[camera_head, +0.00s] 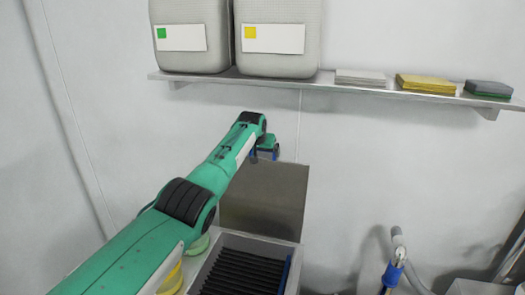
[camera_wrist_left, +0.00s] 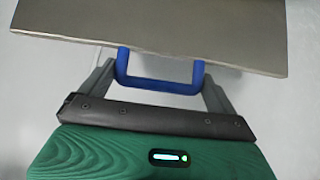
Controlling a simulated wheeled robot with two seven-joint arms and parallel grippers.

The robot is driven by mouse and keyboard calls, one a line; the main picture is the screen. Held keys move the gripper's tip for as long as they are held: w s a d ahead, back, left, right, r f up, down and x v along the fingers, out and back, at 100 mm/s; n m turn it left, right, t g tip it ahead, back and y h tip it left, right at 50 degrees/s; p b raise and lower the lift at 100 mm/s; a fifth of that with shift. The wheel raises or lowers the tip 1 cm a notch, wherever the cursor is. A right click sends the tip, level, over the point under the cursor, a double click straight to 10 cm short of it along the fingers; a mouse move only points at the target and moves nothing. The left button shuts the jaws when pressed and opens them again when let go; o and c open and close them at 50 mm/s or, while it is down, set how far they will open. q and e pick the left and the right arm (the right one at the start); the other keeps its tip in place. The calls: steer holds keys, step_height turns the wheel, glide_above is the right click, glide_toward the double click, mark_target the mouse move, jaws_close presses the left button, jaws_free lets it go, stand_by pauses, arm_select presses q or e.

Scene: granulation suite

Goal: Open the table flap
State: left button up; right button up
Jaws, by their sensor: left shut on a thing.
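The table flap (camera_head: 262,205) is a flat grey-brown panel. In the head view it stands raised, close to upright, at the back of the open table (camera_head: 222,243). My left gripper (camera_head: 265,151) is at the flap's top edge. In the left wrist view the flap (camera_wrist_left: 160,32) fills the top, with a blue U-shaped handle (camera_wrist_left: 158,86) on its edge. My right gripper is not in view.
Dark slats (camera_head: 240,272) fill the table's opening. A wall shelf (camera_head: 330,83) above carries two pale containers (camera_head: 190,35) and several flat stacks. A grey hose with a blue collar (camera_head: 392,272) stands at the lower right. Yellow and green rounded things (camera_head: 172,278) lie left of the table.

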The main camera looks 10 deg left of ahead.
arm_select(q)
steer(key=o, duration=1)
steer(key=shift+o, duration=0.2)
steer(key=shift+s, duration=0.15)
steer(key=shift+r, duration=0.15)
steer(key=shift+s+r+b, duration=0.35)
steer(key=shift+r+b, duration=0.1)
steer(key=shift+b, duration=0.05)
steer(key=b+v, duration=0.5)
steer(key=v, duration=0.7)
steer(key=shift+s+r, duration=0.15)
steer(key=shift+s, duration=0.05)
